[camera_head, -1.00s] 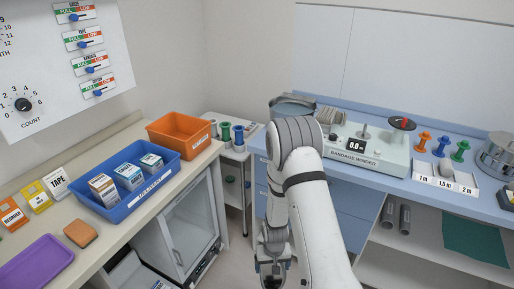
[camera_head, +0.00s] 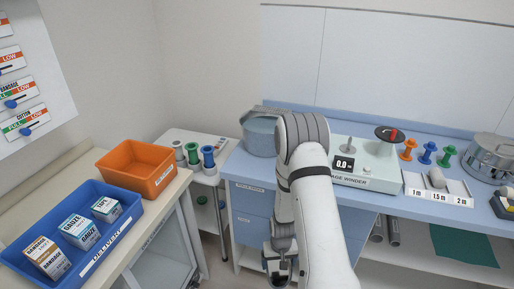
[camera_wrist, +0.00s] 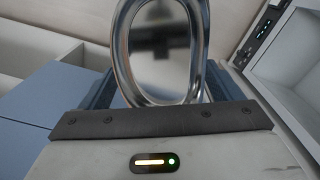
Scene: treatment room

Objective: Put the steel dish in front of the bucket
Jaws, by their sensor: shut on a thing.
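The steel dish (camera_wrist: 160,50) is a shiny, rounded metal dish with a thick rim. In the wrist view it stands tilted up on edge between the jaws of my gripper (camera_wrist: 160,98), which is shut on it. In the head view my gripper (camera_head: 278,262) hangs low in front of the blue cabinet, below the counter top; the dish is hard to make out there. A grey-blue round container that looks like the bucket (camera_head: 261,137) stands on the blue counter at its left end, partly hidden by my arm. My gripper is below and in front of it.
The bandage winder (camera_head: 365,165) stands right of my arm, with coloured spools and a steel drum (camera_head: 492,155) further right. A small white cart with spools (camera_head: 190,150), an orange bin (camera_head: 137,167) and a blue delivery tray (camera_head: 120,235) lie left. My arm covers the counter's middle front.

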